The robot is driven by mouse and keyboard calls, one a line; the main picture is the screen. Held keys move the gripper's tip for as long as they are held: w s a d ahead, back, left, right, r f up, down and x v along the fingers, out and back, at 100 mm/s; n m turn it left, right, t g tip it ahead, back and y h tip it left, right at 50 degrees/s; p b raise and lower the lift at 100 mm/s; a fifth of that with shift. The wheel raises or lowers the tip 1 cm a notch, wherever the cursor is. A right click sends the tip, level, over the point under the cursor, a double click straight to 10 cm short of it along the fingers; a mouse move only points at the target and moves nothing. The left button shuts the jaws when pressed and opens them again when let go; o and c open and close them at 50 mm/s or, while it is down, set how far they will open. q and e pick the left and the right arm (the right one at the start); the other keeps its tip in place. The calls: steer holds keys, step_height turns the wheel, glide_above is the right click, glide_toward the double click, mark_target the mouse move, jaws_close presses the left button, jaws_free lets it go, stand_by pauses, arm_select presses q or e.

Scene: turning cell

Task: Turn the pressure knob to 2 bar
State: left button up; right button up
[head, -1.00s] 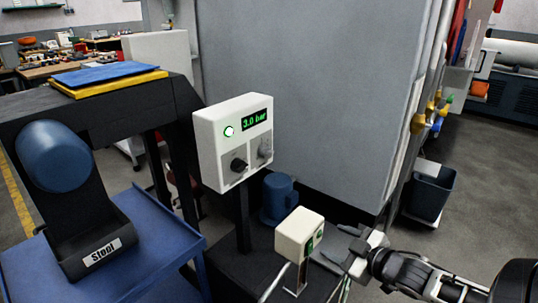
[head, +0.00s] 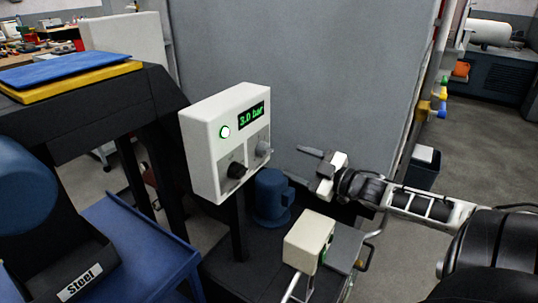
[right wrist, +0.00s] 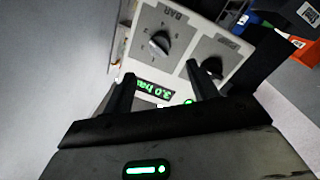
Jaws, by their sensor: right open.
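A white control box (head: 203,158) stands on a post in the head view; its green display (head: 251,115) reads 3.0 bar. My left gripper is not in view.
A smaller beige box (head: 306,241) stands below the right gripper. A blue motor-like cylinder (head: 272,197) is behind it. A large grey cabinet (head: 300,85) stands behind the control box. A blue tray table (head: 150,245) is at left.

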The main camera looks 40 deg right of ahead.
mark_target(269, 152)
steer(key=b+x, duration=0.1)
steer(key=x, duration=0.8)
steer(key=shift+w, duration=0.25)
steer(key=c, duration=1)
